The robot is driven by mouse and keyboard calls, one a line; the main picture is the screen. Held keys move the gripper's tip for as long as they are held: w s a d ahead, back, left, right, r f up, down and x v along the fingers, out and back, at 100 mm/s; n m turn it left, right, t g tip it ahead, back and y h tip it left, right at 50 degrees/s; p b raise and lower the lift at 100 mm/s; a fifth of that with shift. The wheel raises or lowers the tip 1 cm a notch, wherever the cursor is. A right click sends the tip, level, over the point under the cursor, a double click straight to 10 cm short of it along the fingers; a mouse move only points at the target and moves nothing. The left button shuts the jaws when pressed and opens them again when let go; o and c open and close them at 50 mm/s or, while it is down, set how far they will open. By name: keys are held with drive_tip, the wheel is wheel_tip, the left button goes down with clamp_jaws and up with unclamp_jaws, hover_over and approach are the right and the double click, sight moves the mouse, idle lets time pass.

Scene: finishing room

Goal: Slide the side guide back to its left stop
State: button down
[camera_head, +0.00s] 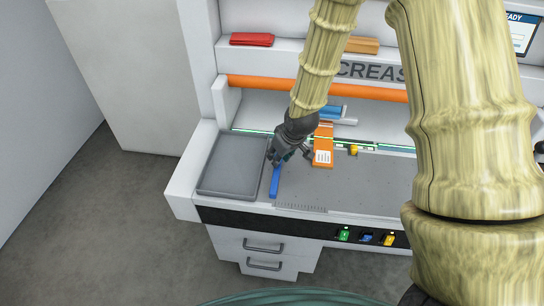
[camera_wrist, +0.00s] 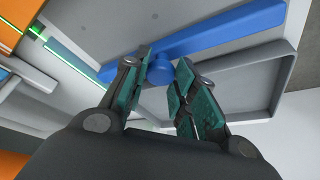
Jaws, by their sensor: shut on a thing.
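The side guide is a long blue bar (camera_head: 275,181) lying front to back near the left end of the grey bed, close beside the grey tray. In the wrist view the blue bar (camera_wrist: 220,30) runs across the top, with a round blue knob (camera_wrist: 160,70) on its near side. My gripper (camera_head: 284,155) is over the far part of the guide. In the wrist view its two teal-padded fingers (camera_wrist: 164,63) stand on either side of the knob, shut on it. The far end of the guide is hidden by my gripper in the head view. I see no marked left stop.
The grey tray (camera_head: 204,184) lies left of the guide. An orange piece with a white label (camera_head: 323,146) stands to the right, near a yellow knob (camera_head: 353,150). A printed scale (camera_head: 300,208) runs along the front edge. An orange roller (camera_head: 270,83) crosses behind.

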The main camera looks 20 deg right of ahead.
drive_tip(key=shift+w+a, duration=0.1)
drive_tip(key=shift+w, duration=0.05)
drive_tip(key=c, duration=1.1)
unclamp_jaws()
drive_tip(key=shift+a, duration=0.2)
drive_tip(key=shift+c, duration=0.2)
drive_tip(key=shift+d+r, duration=0.15)
drive_tip(key=shift+d, duration=0.05)
drive_tip(key=v, duration=1.1)
drive_tip(key=shift+s+r, duration=0.25)
drive_tip(key=shift+r, duration=0.05)
